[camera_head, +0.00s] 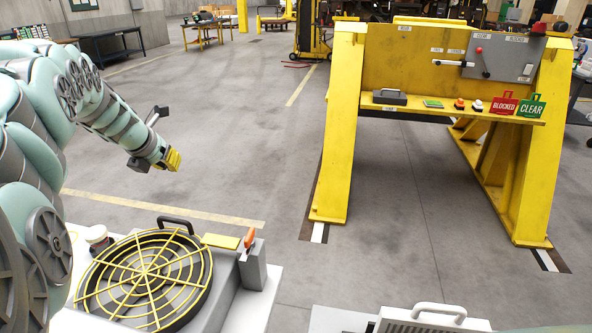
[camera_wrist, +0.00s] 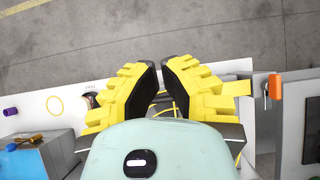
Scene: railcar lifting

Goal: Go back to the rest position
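My gripper (camera_head: 173,160) hangs in the air at the left in the head view, above and behind the round yellow-grilled unit. In the wrist view, its yellow ribbed fingers with dark pads (camera_wrist: 160,82) lean toward each other, with a narrow gap at the tips. I see nothing held between them. It is not clear whether this gap counts as open or shut. The gripper touches nothing that I can see. My pale green arm bends at the left of the head view.
Below is the yellow wire grille (camera_head: 150,270) over a dark round tub, with an orange-handled part (camera_head: 249,238) beside it. A yellow frame (camera_head: 338,130) with a control panel (camera_head: 500,55) and red and green signs stands at the right. The grey floor (camera_head: 250,120) between is clear.

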